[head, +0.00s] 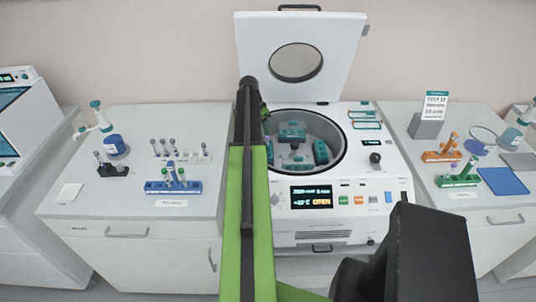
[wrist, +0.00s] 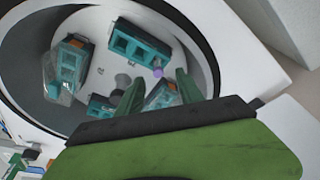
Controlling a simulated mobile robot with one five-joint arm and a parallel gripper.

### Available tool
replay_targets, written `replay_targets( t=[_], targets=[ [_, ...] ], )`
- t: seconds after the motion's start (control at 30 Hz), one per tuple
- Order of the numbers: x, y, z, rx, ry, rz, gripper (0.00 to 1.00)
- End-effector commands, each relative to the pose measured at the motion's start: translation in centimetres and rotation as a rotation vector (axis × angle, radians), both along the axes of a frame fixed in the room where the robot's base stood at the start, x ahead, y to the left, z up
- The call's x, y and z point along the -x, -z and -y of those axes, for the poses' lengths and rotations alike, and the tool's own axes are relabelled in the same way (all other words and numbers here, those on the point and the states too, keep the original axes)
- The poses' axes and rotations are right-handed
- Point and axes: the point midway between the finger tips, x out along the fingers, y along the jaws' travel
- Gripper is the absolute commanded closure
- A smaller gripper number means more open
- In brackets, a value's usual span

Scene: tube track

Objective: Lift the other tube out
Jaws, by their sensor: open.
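The open centrifuge (head: 384,182) stands in the middle, its lid (head: 340,35) raised. Its round bowl (head: 340,150) holds several teal buckets (head: 321,151). In the wrist view, a teal bucket (wrist: 137,47) lies beyond my fingers, another bucket (wrist: 68,68) is at the left, and one (wrist: 100,108) is nearer. A small purple cap (wrist: 157,72), apparently a tube top, shows between the fingertips; the tube body is unclear. My gripper (wrist: 159,78) is open over the bowl, its green fingers either side of the cap. Whether they touch it cannot be told. My arm hides the bowl's left side in the head view.
A blue rack (head: 173,187) with tubes stands on the left bench. An orange rack (head: 441,156) and a green rack (head: 458,181) with tubes stand on the right bench. The bowl wall surrounds my gripper closely, and the raised lid stands behind.

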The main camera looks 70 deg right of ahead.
Motion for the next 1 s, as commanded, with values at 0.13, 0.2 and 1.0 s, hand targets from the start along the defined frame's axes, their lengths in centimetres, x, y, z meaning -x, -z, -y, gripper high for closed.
replay_targets(
  t=[0.13, 0.2, 1.0],
  targets=[
    [0.3, 2.8, 0.6, 0.0, 0.001, 0.0, 0.56],
    [0.3, 2.7, 0.7, 0.0, 0.001, 0.0, 0.56],
    [1.9, 7.2, 2.5, 0.0, 0.002, 0.0, 0.71]
  ],
)
